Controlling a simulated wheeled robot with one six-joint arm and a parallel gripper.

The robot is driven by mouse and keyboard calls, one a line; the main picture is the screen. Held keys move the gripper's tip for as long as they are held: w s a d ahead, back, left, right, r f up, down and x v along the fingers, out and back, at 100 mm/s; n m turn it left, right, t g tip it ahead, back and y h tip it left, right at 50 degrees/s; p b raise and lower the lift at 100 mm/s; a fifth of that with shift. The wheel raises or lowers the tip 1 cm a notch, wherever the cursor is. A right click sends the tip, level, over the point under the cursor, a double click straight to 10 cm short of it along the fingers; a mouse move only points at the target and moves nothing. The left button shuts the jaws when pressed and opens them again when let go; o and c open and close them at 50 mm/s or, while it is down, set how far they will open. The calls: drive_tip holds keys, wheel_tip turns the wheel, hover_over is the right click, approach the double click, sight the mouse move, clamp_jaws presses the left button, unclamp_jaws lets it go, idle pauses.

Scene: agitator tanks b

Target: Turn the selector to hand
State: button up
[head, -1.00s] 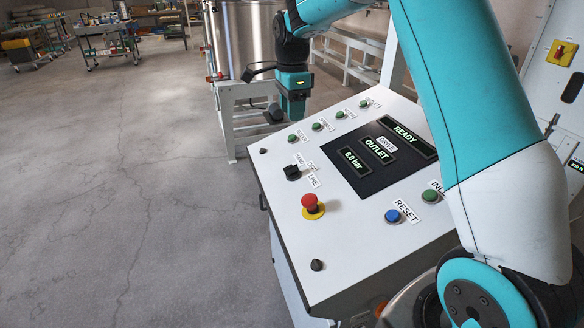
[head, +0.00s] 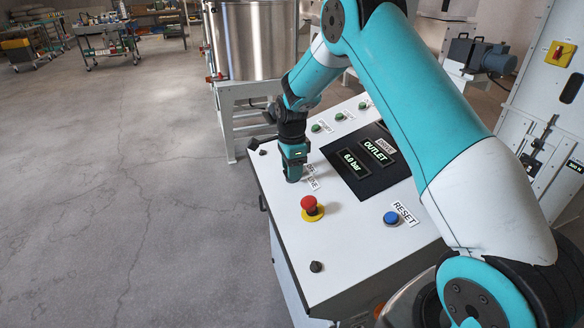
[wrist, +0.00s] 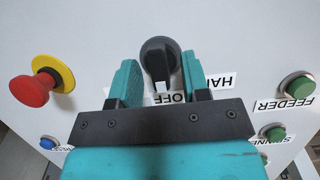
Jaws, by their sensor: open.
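The selector (wrist: 158,58) is a round black knob with a raised grip, seen in the wrist view on the white sloping panel (head: 345,235). Its grip runs roughly towards the OFF label (wrist: 172,98). The partly covered hand label (wrist: 220,83) lies to the right of OFF in that view, with its text upside down. My gripper (wrist: 161,72) is open, with one teal finger on each side of the selector. I cannot tell whether either finger touches it. In the head view my gripper (head: 292,176) is low over the panel and hides the selector.
A red emergency stop button (head: 309,203) on a yellow base stands close to my gripper. A blue reset button (head: 391,218) and a dark display (head: 356,163) are further right. Green buttons (wrist: 297,87) line the far side. Open floor lies to the left.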

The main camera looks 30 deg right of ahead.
drive_tip(key=shift+f, duration=0.2)
drive_tip(key=shift+c, duration=0.2)
drive_tip(key=c, duration=0.5)
drive_tip(key=shift+r, duration=0.1)
drive_tip(key=n+g+p, duration=0.1)
drive_tip(key=n, duration=0.2)
drive_tip(key=shift+w+n+p, duration=0.15)
drive_tip(key=shift+n+p, duration=0.25)
drive_tip(key=n+g, duration=0.1)
drive_tip(key=n, duration=0.3)
drive_tip(key=shift+w+g+p, duration=0.15)
drive_tip(key=shift+g+p, duration=0.2)
drive_tip(key=shift+g, duration=0.05)
drive_tip(key=shift+n+h, duration=0.3)
drive_tip(key=shift+n, duration=0.1)
